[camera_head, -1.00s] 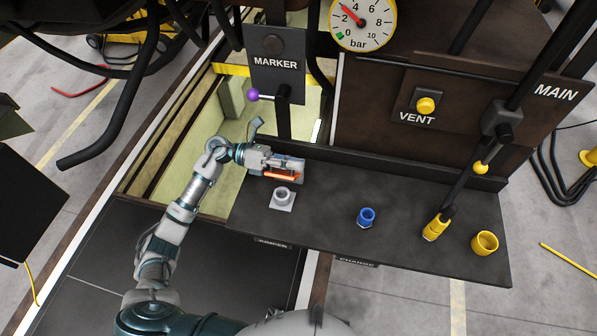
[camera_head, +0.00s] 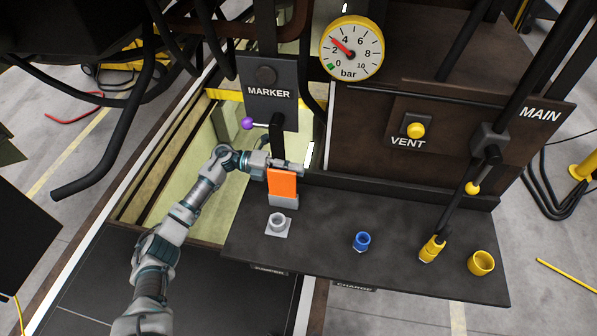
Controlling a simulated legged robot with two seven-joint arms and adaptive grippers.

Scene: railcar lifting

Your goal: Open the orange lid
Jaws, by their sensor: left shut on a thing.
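The orange lid (camera_head: 282,184) stands roughly upright at the back left of the dark shelf, above a small grey box (camera_head: 284,201). My left gripper (camera_head: 292,167) is at the lid's top edge and shut on it; the fingers partly hide that edge. The left arm reaches in from the lower left. My right gripper is not in the view.
The dark shelf (camera_head: 330,225) also bears a grey socket (camera_head: 278,224), a blue fitting (camera_head: 362,240) and a yellow cup (camera_head: 481,263). The MARKER panel (camera_head: 268,93) with a purple-knobbed lever (camera_head: 248,123) stands close behind the gripper. The MAIN lever is at right.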

